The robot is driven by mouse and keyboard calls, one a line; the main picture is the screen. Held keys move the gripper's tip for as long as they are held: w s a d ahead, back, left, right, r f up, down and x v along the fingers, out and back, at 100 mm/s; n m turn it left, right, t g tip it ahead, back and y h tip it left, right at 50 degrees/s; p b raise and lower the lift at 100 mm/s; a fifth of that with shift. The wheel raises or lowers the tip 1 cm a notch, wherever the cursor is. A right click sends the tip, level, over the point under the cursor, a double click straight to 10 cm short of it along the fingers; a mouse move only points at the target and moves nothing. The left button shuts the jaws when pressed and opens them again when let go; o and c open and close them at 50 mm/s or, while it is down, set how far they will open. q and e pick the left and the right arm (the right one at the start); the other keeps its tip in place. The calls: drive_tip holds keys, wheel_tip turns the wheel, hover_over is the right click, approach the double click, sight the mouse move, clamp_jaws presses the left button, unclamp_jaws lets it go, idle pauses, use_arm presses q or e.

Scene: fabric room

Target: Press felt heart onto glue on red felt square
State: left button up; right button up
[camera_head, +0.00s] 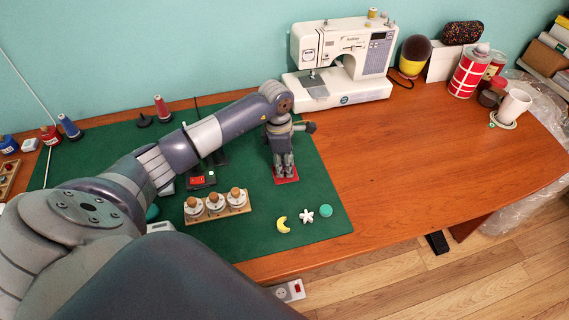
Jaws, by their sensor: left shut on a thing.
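My left gripper (285,174) points down at the red felt square (293,180), its fingertips at or just above the felt. The square lies flat on the green mat and is partly covered by the gripper. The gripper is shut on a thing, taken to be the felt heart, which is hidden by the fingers. I cannot tell whether it touches the felt, and no glue shows. My right gripper is not in view.
On the green mat (255,236) lie a yellow moon (283,225), a white flower (307,216) and a teal disc (326,211). A wooden rack (240,208) stands left of them. A sewing machine (340,58) stands behind.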

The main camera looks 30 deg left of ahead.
use_arm(q)
drive_tip(key=o, duration=0.7)
drive_tip(key=shift+f, duration=0.1)
drive_tip(key=r, duration=0.8)
drive_tip(key=a+r, duration=0.1)
drive_tip(key=r, duration=0.3)
drive_tip(key=shift+s, duration=0.3)
drive_tip(key=shift+d, duration=0.1)
